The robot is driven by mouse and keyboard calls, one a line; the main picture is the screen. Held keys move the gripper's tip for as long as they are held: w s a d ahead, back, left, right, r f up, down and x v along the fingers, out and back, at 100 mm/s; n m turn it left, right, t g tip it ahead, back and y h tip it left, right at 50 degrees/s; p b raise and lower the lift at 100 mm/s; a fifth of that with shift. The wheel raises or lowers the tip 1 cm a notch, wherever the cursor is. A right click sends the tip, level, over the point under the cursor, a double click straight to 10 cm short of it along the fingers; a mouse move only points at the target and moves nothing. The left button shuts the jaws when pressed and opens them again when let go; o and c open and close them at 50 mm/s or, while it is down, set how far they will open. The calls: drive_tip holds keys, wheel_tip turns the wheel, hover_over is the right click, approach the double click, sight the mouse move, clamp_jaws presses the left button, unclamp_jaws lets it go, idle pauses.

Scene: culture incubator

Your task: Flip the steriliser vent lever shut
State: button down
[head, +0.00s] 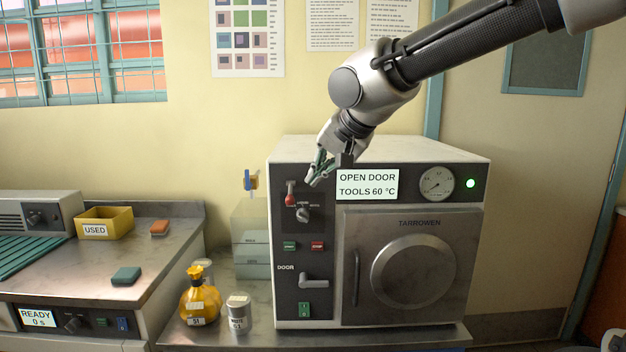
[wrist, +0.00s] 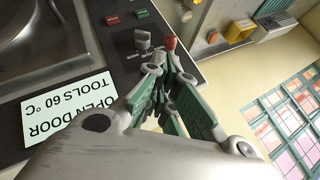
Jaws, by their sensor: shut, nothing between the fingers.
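The steriliser (head: 410,147) is a pale box with a dark control strip on its left. The vent lever (head: 290,198) has a red end and sits at the top left of that strip. Its red end (wrist: 170,43) also shows in the wrist view, just beyond my fingertips; which way the lever is set is hard to tell. My gripper (head: 312,182) is shut and empty, just right of the lever and in front of the panel. In the wrist view my gripper (wrist: 172,64) points at the red end, and I cannot tell whether they touch.
A grey knob (head: 303,213) sits just below and right of the lever. The display (head: 367,184) reads OPEN DOOR, TOOLS 60 °C. The steriliser door (head: 413,270) looks closed.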

drive_tip(key=s+d+r, duration=0.1)
drive_tip(key=s+d, duration=0.1)
drive_tip(key=s, duration=0.5)
drive_tip(key=shift+d, duration=0.4)
drive_tip(key=shift+s, duration=0.1)
drive_tip(key=s+d+f+n+g+h, duration=0.1)
drive_tip(key=s+d+f, duration=0.2)
drive_tip(key=d, duration=0.6)
drive_tip(key=s+d+f+n+g+h, duration=0.1)
drive_tip(key=s+d+f+h, duration=0.1)
drive_tip(key=s+d+f, duration=0.2)
drive_tip(key=s+d+f+n+g+h, duration=0.1)
drive_tip(key=s+d, duration=0.6)
drive_tip(key=d, duration=0.8)
wheel_tip(320, 180, down, 3)
drive_tip(key=shift+s+d+r+n+h, duration=0.1)
drive_tip(key=shift+s+d+n+h, duration=0.3)
drive_tip(key=shift+n+h, duration=0.15)
